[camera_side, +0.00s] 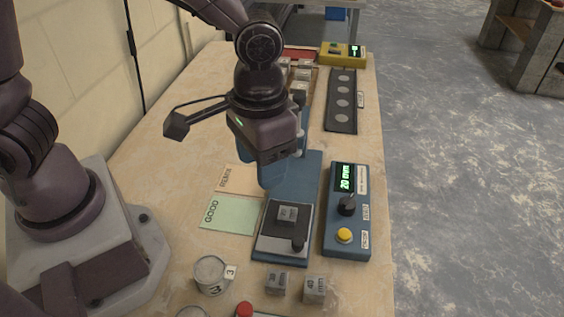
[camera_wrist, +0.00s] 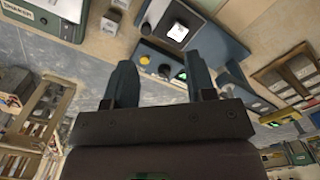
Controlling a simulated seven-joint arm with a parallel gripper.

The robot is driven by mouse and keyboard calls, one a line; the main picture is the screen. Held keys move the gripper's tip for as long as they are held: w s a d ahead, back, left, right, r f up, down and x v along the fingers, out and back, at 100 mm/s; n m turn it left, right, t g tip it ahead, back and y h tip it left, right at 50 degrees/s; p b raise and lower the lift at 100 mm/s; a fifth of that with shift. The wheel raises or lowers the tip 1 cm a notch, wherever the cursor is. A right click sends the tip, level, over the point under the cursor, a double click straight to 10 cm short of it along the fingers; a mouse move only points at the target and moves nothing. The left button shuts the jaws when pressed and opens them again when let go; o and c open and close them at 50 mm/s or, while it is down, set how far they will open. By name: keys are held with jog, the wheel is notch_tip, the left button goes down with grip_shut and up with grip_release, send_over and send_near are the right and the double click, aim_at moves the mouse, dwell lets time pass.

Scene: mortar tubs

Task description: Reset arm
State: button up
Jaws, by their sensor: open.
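My gripper (camera_side: 272,178) hangs over the blue stand in the side view, its blue-grey fingers pointing down behind a small grey cube (camera_side: 287,213). The cube sits on the dark plate (camera_side: 271,238) of the stand and appears clear of the fingers. In the wrist view my gripper (camera_wrist: 160,72) shows two fingers spread apart with nothing held between them. The wrist view is tilted, and a light-topped cube (camera_wrist: 178,32) on a plate shows beyond the fingers. The side view partly hides the fingertips.
A blue control box (camera_side: 346,212) with a lit display, knob and yellow button stands right of the stand. Green GOOD (camera_side: 229,215) and orange REWORK (camera_side: 238,179) cards lie left. A tub marked 3 (camera_side: 210,275) and cubes (camera_side: 314,289) stand in front. A dark strip (camera_side: 342,100) lies behind.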

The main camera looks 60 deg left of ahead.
jog(key=s+a+r+t, duration=0.3)
jog(key=a+r, duration=0.4)
jog(key=s+a+r+t, duration=0.3)
jog(key=s+a+r, duration=0.1)
jog(key=a+r, duration=0.3)
jog(key=shift+s+n, duration=0.25)
jog(key=shift+n, duration=0.05)
